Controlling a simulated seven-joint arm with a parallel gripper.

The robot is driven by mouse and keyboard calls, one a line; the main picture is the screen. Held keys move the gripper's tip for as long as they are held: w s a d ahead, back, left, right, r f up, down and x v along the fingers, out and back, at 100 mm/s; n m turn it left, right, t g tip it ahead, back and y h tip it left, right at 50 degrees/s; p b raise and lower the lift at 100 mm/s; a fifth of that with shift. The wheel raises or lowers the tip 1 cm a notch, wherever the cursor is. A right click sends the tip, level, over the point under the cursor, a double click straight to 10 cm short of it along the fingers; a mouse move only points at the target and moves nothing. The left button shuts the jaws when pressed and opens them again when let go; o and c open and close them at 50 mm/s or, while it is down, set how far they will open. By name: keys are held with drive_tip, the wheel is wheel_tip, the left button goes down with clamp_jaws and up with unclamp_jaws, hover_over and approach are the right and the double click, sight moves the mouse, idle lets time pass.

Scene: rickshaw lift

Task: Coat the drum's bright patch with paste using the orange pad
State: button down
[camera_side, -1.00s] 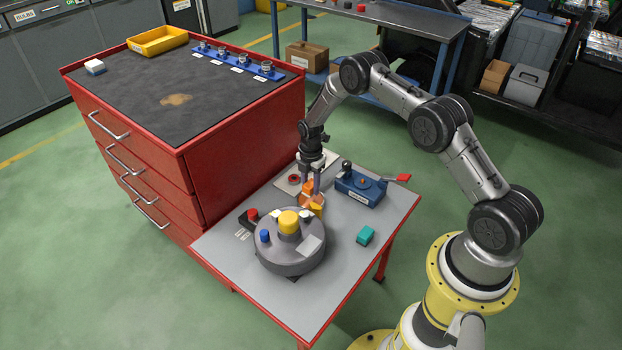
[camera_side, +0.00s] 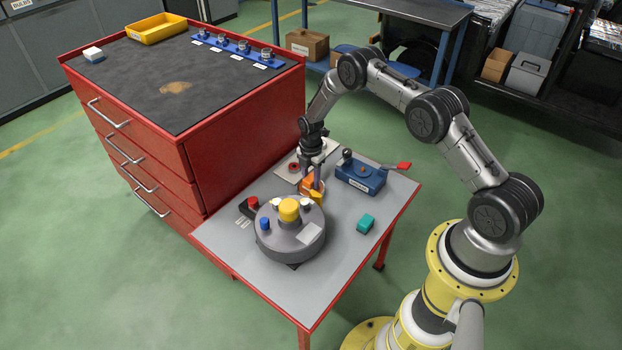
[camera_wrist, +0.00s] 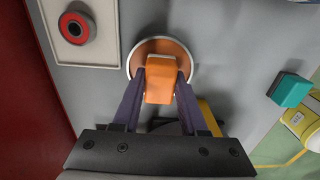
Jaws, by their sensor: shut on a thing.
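The grey drum (camera_side: 290,246) sits on the small grey-topped table, with a yellow knob (camera_side: 289,208) on top. Its bright patch (camera_side: 309,233) is a pale square on the top at right. My gripper (camera_wrist: 161,78) is shut on the orange pad (camera_wrist: 161,72), one finger on each side. In the wrist view the pad is over a round brown-faced dish (camera_wrist: 138,56) with a pale rim; I cannot tell whether it touches. In the side view the orange pad (camera_side: 307,184) is just behind the drum; my fingers partly hide the dish there.
A blue box (camera_side: 360,178) with a red-tipped lever is right of my gripper. A teal block (camera_side: 366,223) lies right of the drum. A red button (camera_wrist: 76,27) on a pale plate is left of the dish. The red cabinet (camera_side: 240,130) rises close at left.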

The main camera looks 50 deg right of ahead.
sight(310, 178)
drive_tip(key=shift+f, duration=0.6)
idle(1.5)
drive_tip(key=shift+r, duration=3.55)
